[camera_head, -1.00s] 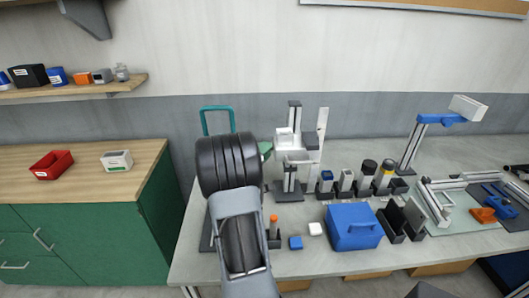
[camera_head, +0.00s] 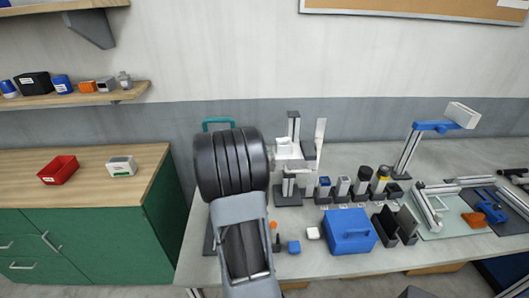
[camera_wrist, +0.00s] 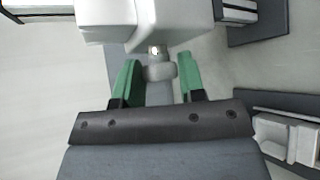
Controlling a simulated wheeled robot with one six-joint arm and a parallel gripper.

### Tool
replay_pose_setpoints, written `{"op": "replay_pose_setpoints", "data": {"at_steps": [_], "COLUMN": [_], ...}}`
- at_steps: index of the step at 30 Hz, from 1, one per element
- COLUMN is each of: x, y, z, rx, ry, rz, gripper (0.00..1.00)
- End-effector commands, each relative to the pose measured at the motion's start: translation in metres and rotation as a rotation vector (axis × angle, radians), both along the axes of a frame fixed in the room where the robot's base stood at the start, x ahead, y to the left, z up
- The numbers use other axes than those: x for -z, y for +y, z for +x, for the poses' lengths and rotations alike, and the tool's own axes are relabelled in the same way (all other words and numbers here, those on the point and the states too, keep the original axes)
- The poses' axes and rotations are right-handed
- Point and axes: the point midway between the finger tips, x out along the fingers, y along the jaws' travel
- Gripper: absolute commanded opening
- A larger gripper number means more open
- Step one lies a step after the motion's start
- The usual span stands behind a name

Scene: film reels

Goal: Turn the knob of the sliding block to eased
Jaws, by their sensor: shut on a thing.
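In the wrist view, the white sliding block (camera_wrist: 172,22) fills the top middle. Its small pale grey knob (camera_wrist: 160,70) points towards me, with a bright spot at its top end. The green fingers of my gripper (camera_wrist: 158,80) stand on either side of the knob and are shut on it. In the head view, the white block (camera_head: 286,149) appears on a grey upright post beside my dark arm. My arm hides the fingers and the knob there. I cannot read any marking for the knob's setting.
A blue box (camera_head: 349,231), a small blue block (camera_head: 293,247) and a white block (camera_head: 313,233) lie on the bench in front. Several dark-based holders stand right of the post. A teal hoop (camera_head: 218,122) rises behind my arm.

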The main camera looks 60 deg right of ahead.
Motion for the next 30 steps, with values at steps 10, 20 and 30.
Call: {"op": "replay_pose_setpoints", "data": {"at_steps": [10,20,30], "x": [-0.0052,-0.0038,-0.0027], "y": [-0.0023,-0.0032,-0.0031], "z": [0.0009,0.0015,0.0012], "rx": [0.002,0.002,0.002], "ry": [0.151,0.230,0.251], "rz": [0.211,0.318,0.345], "gripper": [0.13,0.13,0.13]}}
